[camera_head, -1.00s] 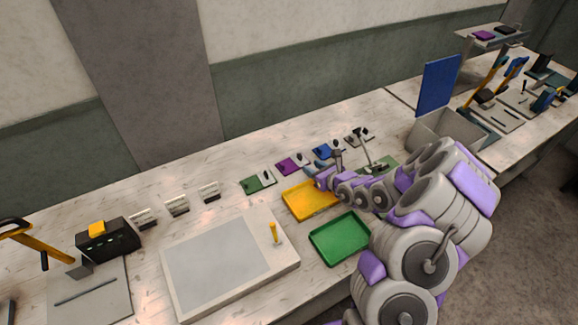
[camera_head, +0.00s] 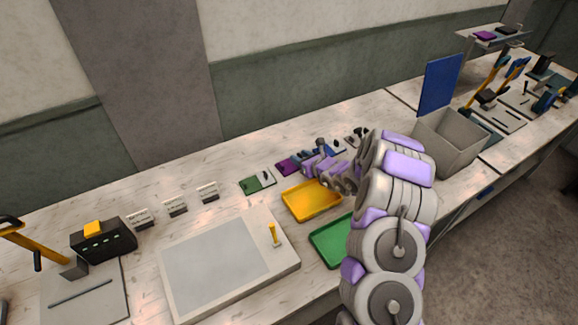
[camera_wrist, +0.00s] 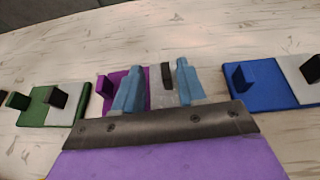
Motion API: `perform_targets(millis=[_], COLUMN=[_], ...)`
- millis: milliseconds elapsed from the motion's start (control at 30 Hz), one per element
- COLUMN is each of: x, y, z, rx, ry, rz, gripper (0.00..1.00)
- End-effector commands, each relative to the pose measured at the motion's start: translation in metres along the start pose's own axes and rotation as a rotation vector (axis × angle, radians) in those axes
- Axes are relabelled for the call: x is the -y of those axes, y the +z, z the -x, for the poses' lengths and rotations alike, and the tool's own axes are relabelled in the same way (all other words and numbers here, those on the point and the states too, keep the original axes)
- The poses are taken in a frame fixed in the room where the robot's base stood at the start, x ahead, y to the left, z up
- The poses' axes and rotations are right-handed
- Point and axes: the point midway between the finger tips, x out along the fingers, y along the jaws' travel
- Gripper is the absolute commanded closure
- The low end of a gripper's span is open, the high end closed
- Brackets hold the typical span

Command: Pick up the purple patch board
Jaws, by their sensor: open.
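The purple patch board (camera_wrist: 112,82) lies flat on the table in the wrist view, with a purple half on the left and a pale half with a dark upright tab (camera_wrist: 167,76) on the right. My gripper (camera_wrist: 157,78) is open, its two blue fingers in front of and over the board, the dark tab showing between them. Contact cannot be told. In the head view the board's purple part (camera_head: 287,167) shows just left of my gripper (camera_head: 306,158), and my arm's end hides the rest.
A green board (camera_wrist: 42,105) lies left of the purple one and a blue board (camera_wrist: 262,88) right, with table gaps between. A yellow tray (camera_head: 311,201) and a green tray (camera_head: 330,245) lie in front. A grey bin (camera_head: 452,140) stands to the right.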

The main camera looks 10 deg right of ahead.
Motion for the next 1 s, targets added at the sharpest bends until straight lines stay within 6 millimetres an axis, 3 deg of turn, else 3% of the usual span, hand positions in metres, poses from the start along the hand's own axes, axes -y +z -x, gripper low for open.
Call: perform_targets(millis=[200, 600, 1000], x=[-0.0007, -0.0035, -0.0016], y=[0.0009, 0.0017, 0.0012], z=[-0.0006, -0.0021, -0.0011], rx=[0.0, -0.002, -0.001], ry=[-0.002, -0.003, -0.003], rz=[0.002, 0.005, 0.004], gripper=[0.61, 0.99, 1.0])
